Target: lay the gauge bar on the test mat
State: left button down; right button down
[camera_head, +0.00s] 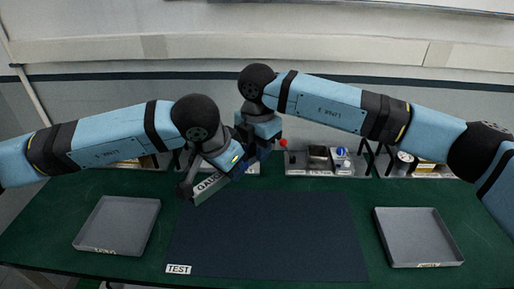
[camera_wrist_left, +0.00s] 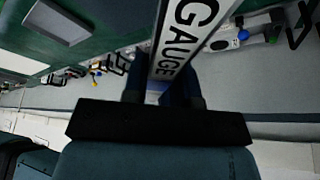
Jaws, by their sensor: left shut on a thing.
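The gauge bar (camera_head: 211,187) is a grey bar with a white label reading GAUGE, tilted in the head view. My left gripper (camera_head: 194,178) is shut on it and holds it near the back left corner of the mat, apparently above the table. In the left wrist view the bar (camera_wrist_left: 182,38) runs up from between the fingers of my left gripper (camera_wrist_left: 163,88). The test mat (camera_head: 270,235) is a dark blue, bare rectangle with a TEST label at its front left. My right gripper (camera_head: 264,151) is close behind the left one, partly hidden; its jaws are unclear.
A grey tray (camera_head: 118,224) lies left of the mat and another grey tray (camera_head: 418,238) lies right of it, both seemingly empty. Small equipment (camera_head: 320,159) with a red knob and a blue part stands along the back edge of the green table (camera_head: 60,207).

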pick_arm(q)
jog(key=c, duration=0.8)
grip_release()
jog(key=shift+s+d, duration=0.2)
jog(key=shift+d, duration=0.05)
pick_arm(e)
jog(key=shift+a+r, duration=0.1)
pick_arm(q)
jog(key=shift+r, duration=0.1)
